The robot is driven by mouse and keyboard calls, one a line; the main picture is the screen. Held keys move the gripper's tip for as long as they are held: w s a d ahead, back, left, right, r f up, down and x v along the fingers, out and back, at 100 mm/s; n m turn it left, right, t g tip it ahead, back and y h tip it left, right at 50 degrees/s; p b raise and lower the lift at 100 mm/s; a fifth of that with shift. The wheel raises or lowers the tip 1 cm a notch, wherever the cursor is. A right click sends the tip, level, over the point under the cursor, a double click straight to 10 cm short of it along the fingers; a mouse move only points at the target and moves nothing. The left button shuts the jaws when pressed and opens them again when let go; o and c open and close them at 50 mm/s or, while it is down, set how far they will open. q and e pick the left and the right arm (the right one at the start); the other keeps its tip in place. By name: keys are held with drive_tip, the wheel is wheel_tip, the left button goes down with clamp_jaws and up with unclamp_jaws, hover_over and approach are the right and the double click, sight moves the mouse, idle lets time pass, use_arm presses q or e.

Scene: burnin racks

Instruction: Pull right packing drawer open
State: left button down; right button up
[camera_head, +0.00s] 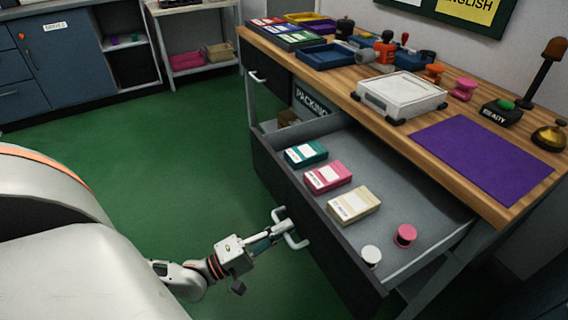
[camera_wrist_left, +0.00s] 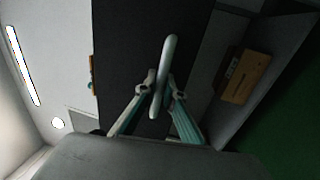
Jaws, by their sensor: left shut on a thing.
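The right packing drawer (camera_head: 420,215) stands pulled out from under the wooden workbench. Inside it lie a teal box (camera_head: 306,153), a pink box (camera_head: 328,177), a cream box (camera_head: 354,206) and two small spools, one pink (camera_head: 405,236) and one white (camera_head: 371,256). My left gripper (camera_head: 283,228) is at the drawer's dark front, shut on its pale bar handle (camera_head: 296,241). In the left wrist view the handle (camera_wrist_left: 165,72) runs between the two fingers (camera_wrist_left: 159,90). My right gripper is in neither view.
The bench top (camera_head: 355,95) holds a white scale (camera_head: 400,95), a purple mat (camera_head: 482,157), trays and stamps. Another drawer with a handle (camera_head: 257,77) is closed at the left. The green floor (camera_head: 170,150) left of the bench is clear.

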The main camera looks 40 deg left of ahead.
use_arm(q)
drive_tip(key=c, duration=2.2)
unclamp_jaws()
drive_tip(key=shift+o, duration=0.2)
drive_tip(key=v, duration=1.2)
drive_tip(key=shift+r, duration=0.1)
